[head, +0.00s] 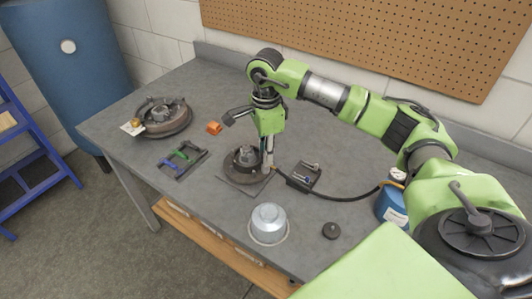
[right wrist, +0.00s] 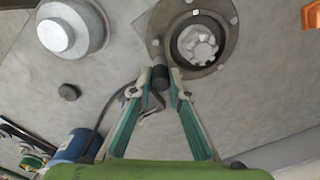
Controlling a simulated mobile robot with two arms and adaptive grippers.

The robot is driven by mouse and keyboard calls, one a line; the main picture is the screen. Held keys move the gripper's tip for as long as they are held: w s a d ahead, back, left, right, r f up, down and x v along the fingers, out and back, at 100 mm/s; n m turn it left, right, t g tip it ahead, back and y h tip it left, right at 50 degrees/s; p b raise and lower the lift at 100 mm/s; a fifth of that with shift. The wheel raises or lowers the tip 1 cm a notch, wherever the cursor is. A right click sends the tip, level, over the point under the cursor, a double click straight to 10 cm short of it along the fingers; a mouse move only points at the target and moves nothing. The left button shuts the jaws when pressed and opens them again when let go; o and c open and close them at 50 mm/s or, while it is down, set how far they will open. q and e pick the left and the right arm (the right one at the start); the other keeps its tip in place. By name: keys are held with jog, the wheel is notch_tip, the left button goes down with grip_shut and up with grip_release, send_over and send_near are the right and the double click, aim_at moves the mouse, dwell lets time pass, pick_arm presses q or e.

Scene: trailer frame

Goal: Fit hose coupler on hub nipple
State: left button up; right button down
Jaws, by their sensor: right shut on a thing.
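The hub (head: 243,163) stands on a square plate near the middle of the bench. In the right wrist view its round flange (right wrist: 158,22) has small bolts around a castellated centre. My right gripper (head: 267,168) points down beside the hub's right side. In the right wrist view its teal fingers (right wrist: 160,88) are shut on the dark hose coupler (right wrist: 160,76). The coupler's end overlaps the flange's edge in that view; I cannot tell whether they touch. The black hose (head: 335,198) runs from the gripper to the right. I cannot make out the nipple. My left gripper is out of view.
A silver cap (head: 268,222) and small black cap (head: 331,230) lie near the front edge. A small tray (head: 304,180) is right of the hub; a blue can (head: 392,207) stands farther right. A tool rack (head: 182,160), orange block (head: 214,128) and brake drum (head: 165,117) are left.

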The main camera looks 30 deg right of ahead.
jog(key=c, duration=1.4)
grip_release()
jog(key=shift+c, duration=0.2)
jog(key=shift+r, duration=0.1)
jog(key=shift+r+p, duration=2.25)
jog(key=shift+r, duration=1.2)
